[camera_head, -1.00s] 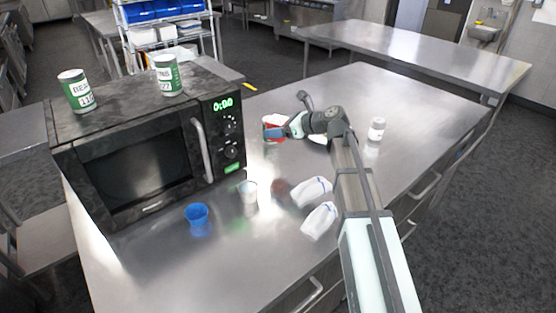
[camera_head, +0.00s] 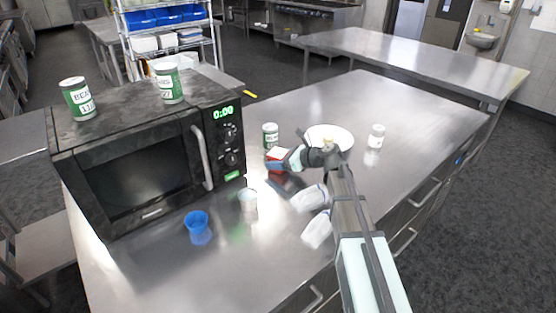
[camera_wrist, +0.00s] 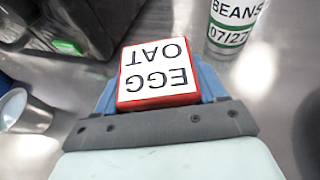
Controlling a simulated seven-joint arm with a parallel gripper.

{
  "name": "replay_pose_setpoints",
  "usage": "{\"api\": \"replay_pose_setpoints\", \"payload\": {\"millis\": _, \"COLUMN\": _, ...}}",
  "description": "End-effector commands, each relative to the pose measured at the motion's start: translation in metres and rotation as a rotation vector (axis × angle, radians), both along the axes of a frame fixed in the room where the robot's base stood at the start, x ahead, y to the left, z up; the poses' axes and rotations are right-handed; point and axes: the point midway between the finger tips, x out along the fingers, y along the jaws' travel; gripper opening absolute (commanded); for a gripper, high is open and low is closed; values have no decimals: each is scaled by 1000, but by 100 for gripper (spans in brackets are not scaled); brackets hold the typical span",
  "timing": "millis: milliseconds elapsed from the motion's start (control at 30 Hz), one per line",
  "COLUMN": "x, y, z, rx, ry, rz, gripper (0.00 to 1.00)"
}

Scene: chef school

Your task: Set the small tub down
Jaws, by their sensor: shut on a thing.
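The small tub is red with a white top labelled "EGG OAT". It shows in the wrist view (camera_wrist: 158,75) between the blue fingers of my gripper (camera_wrist: 160,95), which are shut on its sides. In the head view the tub (camera_head: 279,153) is held at my gripper (camera_head: 280,161), over the middle of the steel counter (camera_head: 265,270). A dark red reflection lies on the steel below it. The tub's underside is hidden, so I cannot tell the exact gap to the counter.
A green-and-white beans can (camera_head: 270,135) stands just behind the tub. A white plate (camera_head: 343,134) and a white jar (camera_head: 376,136) are farther right. A pale cup (camera_head: 248,199), a blue cup (camera_head: 197,222) and white bottles (camera_head: 309,198) are nearer. The microwave (camera_head: 135,165) is left.

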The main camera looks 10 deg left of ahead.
Motion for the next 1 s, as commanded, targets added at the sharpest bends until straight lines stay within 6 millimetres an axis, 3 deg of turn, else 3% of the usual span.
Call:
{"api": "replay_pose_setpoints", "payload": {"millis": 367, "x": 0, "y": 0, "z": -3, "rx": 1, "ry": 0, "rz": 0, "gripper": 32}}
{"api": "replay_pose_setpoints", "payload": {"millis": 400, "x": 0, "y": 0, "z": -3, "rx": 0, "ry": 0, "rz": 0, "gripper": 74}}
{"api": "replay_pose_setpoints", "payload": {"millis": 633, "x": 0, "y": 0, "z": -3, "rx": 0, "ry": 0, "rz": 0, "gripper": 96}}
{"api": "replay_pose_setpoints", "payload": {"millis": 1000, "x": -2, "y": -3, "z": 2, "rx": 1, "ry": 0, "rz": -1, "gripper": 96}}
